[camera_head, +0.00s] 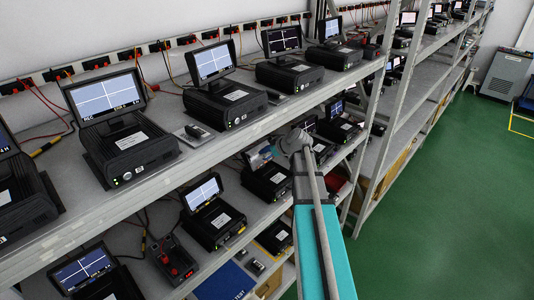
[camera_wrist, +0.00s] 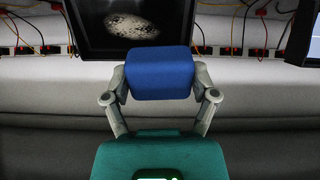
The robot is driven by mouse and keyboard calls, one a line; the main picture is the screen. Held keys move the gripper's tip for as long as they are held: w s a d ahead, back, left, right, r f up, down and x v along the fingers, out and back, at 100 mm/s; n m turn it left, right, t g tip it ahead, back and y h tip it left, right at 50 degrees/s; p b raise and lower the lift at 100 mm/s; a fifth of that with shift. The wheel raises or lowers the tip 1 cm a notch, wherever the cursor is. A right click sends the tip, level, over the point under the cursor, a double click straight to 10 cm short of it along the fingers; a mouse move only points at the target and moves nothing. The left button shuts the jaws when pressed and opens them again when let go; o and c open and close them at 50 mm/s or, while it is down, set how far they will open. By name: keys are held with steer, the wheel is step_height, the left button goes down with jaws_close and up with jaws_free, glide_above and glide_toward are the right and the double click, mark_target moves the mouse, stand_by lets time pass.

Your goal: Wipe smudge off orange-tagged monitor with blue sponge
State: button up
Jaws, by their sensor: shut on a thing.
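My gripper (camera_wrist: 159,78) is shut on the blue sponge (camera_wrist: 160,73), with one finger on each side of it. In the wrist view, a dark-framed monitor (camera_wrist: 92,38) stands behind the sponge at the top. A pale, speckled smudge (camera_wrist: 132,25) lies on its dark screen. The sponge overlaps the monitor's lower edge just below the smudge; I cannot tell whether it touches the screen. No orange tag is clear in this view. In the head view, my arm reaches to the middle shelf, and the sponge is hidden there.
Another monitor (camera_wrist: 313,40) stands at the right edge of the wrist view. Black units with lit screens (camera_head: 128,148) line the upper shelf (camera_head: 190,165); more stand on shelves below. A rack upright (camera_head: 377,92) rises right of my arm. The green floor (camera_head: 440,200) is open.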

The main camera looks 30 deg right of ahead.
mark_target(255, 157)
steer(key=shift+b+x, duration=1.7)
steer(key=shift+x, duration=1.15)
steer(key=shift+b+x, duration=0.6)
steer(key=shift+x, duration=0.35)
steer(key=shift+w+d, duration=0.3)
steer(key=shift+d, duration=0.55)
steer(key=shift+w+d, duration=0.25)
steer(key=shift+d, duration=0.65)
steer(key=shift+d, duration=0.15)
steer(key=shift+w+d, duration=0.35)
steer(key=shift+d, duration=0.45)
steer(key=shift+w+d, duration=0.3)
steer(key=shift+d, duration=0.5)
steer(key=shift+a, duration=0.2)
steer(key=shift+s+a, duration=0.25)
steer(key=shift+a, duration=0.6)
steer(key=shift+s+a, duration=0.3)
steer(key=shift+a, duration=0.5)
